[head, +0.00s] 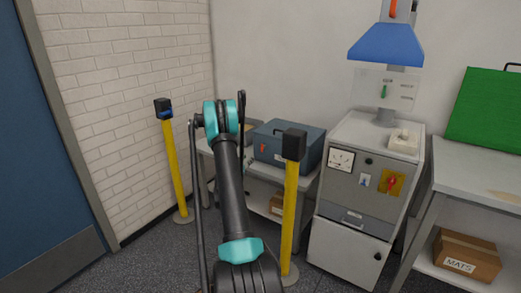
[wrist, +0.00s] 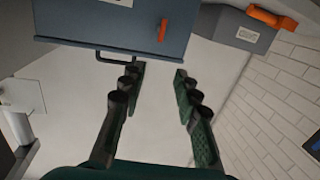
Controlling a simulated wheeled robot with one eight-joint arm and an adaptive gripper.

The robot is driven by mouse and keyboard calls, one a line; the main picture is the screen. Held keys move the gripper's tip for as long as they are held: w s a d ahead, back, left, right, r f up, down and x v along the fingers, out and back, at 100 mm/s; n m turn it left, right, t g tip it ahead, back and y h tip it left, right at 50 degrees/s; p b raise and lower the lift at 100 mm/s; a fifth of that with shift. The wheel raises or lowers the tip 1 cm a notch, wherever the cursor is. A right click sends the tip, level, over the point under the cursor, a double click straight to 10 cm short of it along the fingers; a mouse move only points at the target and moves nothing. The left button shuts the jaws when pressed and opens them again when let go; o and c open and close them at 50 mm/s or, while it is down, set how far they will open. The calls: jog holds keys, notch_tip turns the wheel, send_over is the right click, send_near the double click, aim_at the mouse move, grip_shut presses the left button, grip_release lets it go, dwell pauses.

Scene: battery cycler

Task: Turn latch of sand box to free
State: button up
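A blue-grey box (head: 298,150) stands on the low table, with a small red-orange latch (head: 263,147) on its front. I take it to be the sand box, but its pale label is too small to read. In the wrist view the box (wrist: 105,25) fills the top, with the orange latch (wrist: 163,30) upright on its face and a dark handle (wrist: 113,58) at its edge. My gripper (wrist: 158,75) is open and empty, its fingertips apart from the box and latch. In the head view, my arm hides most of the gripper.
A grey box (wrist: 232,28) with an orange handle (wrist: 272,18) sits beside the blue-grey box. Yellow posts (head: 176,170) (head: 290,215) flank my arm. A grey cabinet (head: 362,185) with a red switch (head: 392,183) stands right. A brick wall (head: 110,100) is at left.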

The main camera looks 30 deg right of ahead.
aim_at(262, 146)
jog(key=shift+t, duration=0.3)
jog(key=x, duration=0.6)
jog(key=f+x, duration=0.1)
jog(key=x, duration=1.2)
jog(key=shift+s+d+f, duration=0.1)
jog(key=shift+s+f, duration=0.15)
jog(key=shift+f, duration=0.1)
jog(key=shift+c, duration=0.6)
grip_shut()
